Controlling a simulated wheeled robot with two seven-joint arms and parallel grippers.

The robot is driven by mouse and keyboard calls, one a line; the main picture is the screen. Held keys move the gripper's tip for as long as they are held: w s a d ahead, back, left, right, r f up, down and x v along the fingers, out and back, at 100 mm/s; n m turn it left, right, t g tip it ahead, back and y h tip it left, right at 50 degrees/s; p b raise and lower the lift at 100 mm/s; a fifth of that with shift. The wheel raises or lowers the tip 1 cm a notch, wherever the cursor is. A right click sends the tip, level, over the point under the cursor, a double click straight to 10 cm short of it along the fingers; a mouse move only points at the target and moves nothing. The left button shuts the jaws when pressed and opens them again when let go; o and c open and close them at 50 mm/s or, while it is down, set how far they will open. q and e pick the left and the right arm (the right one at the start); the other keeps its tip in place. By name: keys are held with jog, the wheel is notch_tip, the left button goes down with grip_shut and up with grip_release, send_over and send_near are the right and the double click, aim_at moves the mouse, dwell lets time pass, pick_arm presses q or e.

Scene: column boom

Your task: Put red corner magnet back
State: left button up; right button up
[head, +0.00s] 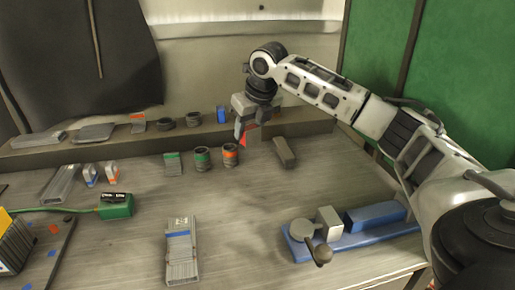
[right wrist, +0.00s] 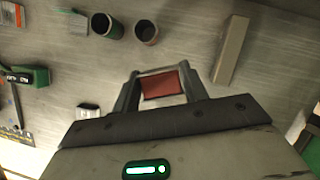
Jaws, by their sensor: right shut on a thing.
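The red corner magnet (right wrist: 162,86) is a small red piece between the fingers of my right gripper (right wrist: 160,88) in the right wrist view. In the head view the right gripper (head: 243,132) hangs fingers down near the back ledge, right of the orange-banded cup, with a bit of the red magnet (head: 250,132) showing at its fingers. The gripper is shut on the magnet. It looks held above the table, but the exact height is hard to tell. My left gripper is not in these views.
A grey bar (head: 284,151) lies right of the gripper. Orange-banded (head: 230,156) and green-banded (head: 202,159) cups stand to its left. The back ledge (head: 80,145) carries several items. A blue vise-like tool (head: 375,217) sits at the right front. The table's centre is mostly clear.

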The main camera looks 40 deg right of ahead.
jog(key=w+d+f, duration=0.1)
jog(key=d+f, duration=0.1)
jog(key=w+d+f, duration=0.1)
jog(key=d+f, duration=0.1)
jog(key=w+d+f, duration=0.1)
jog(key=d+f, duration=0.1)
jog(key=shift+w+f, duration=0.35)
jog(key=shift+w, duration=0.05)
notch_tip(320, 180, down, 3)
jog(key=shift+d+f, duration=0.1)
jog(key=shift+f, duration=0.05)
jog(key=o, duration=0.9)
jog(key=shift+f, duration=0.1)
jog(key=o, duration=0.4)
jog(key=v, duration=1.2)
